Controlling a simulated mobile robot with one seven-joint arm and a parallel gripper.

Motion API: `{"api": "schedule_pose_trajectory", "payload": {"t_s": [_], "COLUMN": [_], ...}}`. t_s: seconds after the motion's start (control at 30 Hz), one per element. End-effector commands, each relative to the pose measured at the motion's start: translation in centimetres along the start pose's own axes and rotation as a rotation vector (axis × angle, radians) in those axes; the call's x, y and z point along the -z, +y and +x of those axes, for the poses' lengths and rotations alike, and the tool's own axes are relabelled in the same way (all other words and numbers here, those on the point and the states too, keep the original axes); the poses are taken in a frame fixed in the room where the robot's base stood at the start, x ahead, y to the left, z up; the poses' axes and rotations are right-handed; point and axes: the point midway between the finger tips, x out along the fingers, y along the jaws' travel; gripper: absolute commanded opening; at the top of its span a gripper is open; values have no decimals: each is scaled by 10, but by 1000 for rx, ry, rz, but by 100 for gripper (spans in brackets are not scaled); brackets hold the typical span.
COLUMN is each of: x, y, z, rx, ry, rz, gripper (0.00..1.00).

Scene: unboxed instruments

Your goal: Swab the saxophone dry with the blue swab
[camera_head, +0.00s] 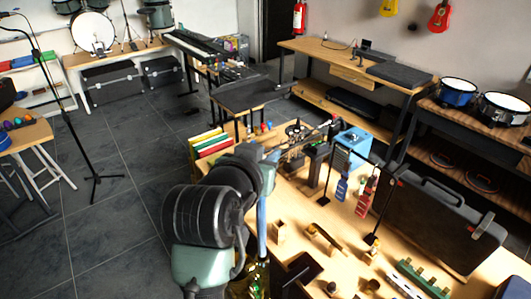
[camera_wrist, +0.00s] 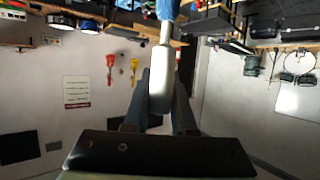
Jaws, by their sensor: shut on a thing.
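My gripper (camera_wrist: 161,82) is shut on a pale grey handle with a blue part beyond it, which looks like the blue swab (camera_wrist: 168,10). In the head view a long blue strip (camera_head: 262,222), likely the same swab, stands nearly upright beside my arm. Below its lower end a shiny gold-yellow thing (camera_head: 257,280), perhaps the saxophone, shows at the bottom edge. My arm hides much of it, and I cannot tell whether the swab is in it or only above it. The gripper's fingers are hidden behind my arm in the head view.
The wooden table (camera_head: 300,213) holds a blue box (camera_head: 351,148), a blue hanging item (camera_head: 342,188), a red hanging item (camera_head: 366,197), small wooden stands and a green item (camera_head: 422,280). A large dark case (camera_head: 440,215) blocks the right. Open floor (camera_head: 115,230) lies left.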

Motion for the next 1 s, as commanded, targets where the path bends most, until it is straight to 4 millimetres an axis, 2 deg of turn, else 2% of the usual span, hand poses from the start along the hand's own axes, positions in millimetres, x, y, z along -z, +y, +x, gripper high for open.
{"api": "schedule_pose_trajectory", "payload": {"t_s": [0.1, 1.0], "x": [-12, -70], "y": [0, 0], "z": [5, 29], "rx": [0, 0], "ry": [-1, -1], "rz": [-1, -1], "gripper": [0, 0]}}
